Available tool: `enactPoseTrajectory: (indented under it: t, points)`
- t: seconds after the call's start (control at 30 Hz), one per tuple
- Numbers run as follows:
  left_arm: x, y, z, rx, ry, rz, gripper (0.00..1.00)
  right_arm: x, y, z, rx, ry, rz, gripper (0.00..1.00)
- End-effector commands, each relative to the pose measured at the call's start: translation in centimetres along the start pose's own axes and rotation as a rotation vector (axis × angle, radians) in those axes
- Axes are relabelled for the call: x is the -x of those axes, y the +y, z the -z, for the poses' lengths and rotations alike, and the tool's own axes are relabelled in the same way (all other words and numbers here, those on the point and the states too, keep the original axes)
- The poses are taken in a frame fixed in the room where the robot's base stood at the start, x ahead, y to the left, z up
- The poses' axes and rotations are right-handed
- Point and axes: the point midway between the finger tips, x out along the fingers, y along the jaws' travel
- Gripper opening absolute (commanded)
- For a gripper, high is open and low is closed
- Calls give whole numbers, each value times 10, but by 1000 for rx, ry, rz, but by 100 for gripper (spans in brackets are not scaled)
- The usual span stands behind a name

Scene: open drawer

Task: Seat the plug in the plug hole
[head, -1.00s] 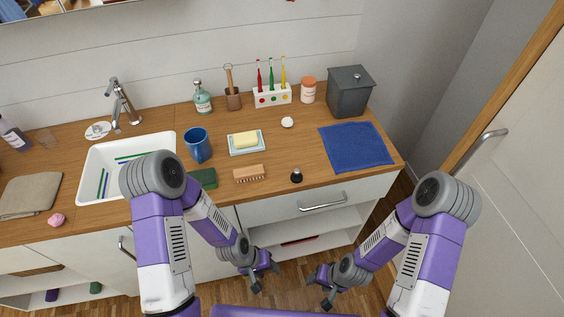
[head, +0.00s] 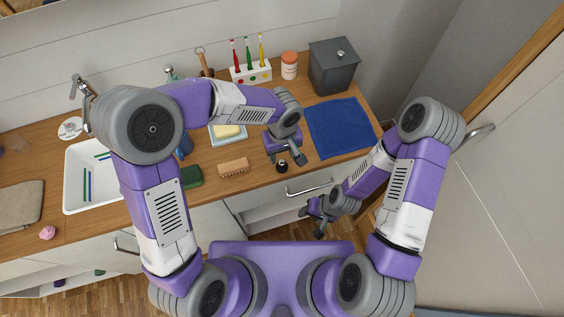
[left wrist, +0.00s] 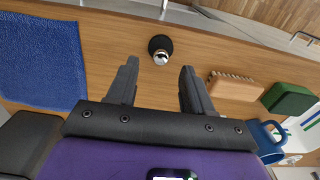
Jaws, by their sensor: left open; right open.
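The small dark plug with a shiny metal knob (head: 282,166) stands on the wooden counter near its front edge. It also shows in the left wrist view (left wrist: 160,49), just beyond my fingertips and centred between them. My left gripper (head: 291,161) is open and empty, right by the plug; the left wrist view shows its two fingers apart (left wrist: 158,66). The white sink (head: 73,190) is at the left, partly covered by my left arm. I cannot make out the plug hole. My right gripper (head: 311,224) is open and empty, low in front of the cabinet.
A wooden brush (head: 233,167) and green sponge (head: 191,177) lie left of the plug. A blue cloth (head: 338,128) lies right. A soap dish (head: 228,140), toothbrush holder (head: 251,75) and grey bin (head: 333,68) stand behind. Blue and green sticks (head: 88,184) lie in the sink.

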Motion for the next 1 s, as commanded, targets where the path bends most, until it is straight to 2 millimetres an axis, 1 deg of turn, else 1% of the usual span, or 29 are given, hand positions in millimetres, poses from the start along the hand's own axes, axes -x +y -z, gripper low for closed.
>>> enactPoseTrajectory:
  t: [0.03, 0.2, 0.3, 0.4, 0.57, 0.6, 0.67, 0.9, 0.93, 1.0]
  points:
    - [-8, -1, -1, -1, -4, 1, 51, -2, 1, 0, 0, 0, 0, 51]
    - [-35, -2, -2, -1, -5, 2, 51, -7, 3, 0, 0, 0, 0, 51]
    - [-46, -1, -2, -1, -4, 0, 51, -9, 3, 0, 0, 0, 0, 51]
    - [-49, -1, -2, 0, -3, 0, 51, -9, 3, 0, 0, 0, 0, 51]
    - [-49, -1, -2, 0, -3, -1, 51, -8, 3, 0, 0, 0, 0, 51]
    - [-49, -1, -2, 0, -3, -1, 50, -8, 3, 0, 0, 0, 0, 51]
    - [-49, -1, -2, 0, -3, -1, 40, -8, 3, 0, 0, 0, 0, 51]
    - [-48, -1, -2, -1, -3, -1, 4, -8, 3, 1, 0, 0, 0, 51]
    - [-48, -1, -2, -1, -3, -1, 0, -8, 3, 1, 0, 0, 0, 51]
    - [-48, -1, -2, -1, -3, -1, 0, -8, 3, 1, 0, 1, 0, 51]
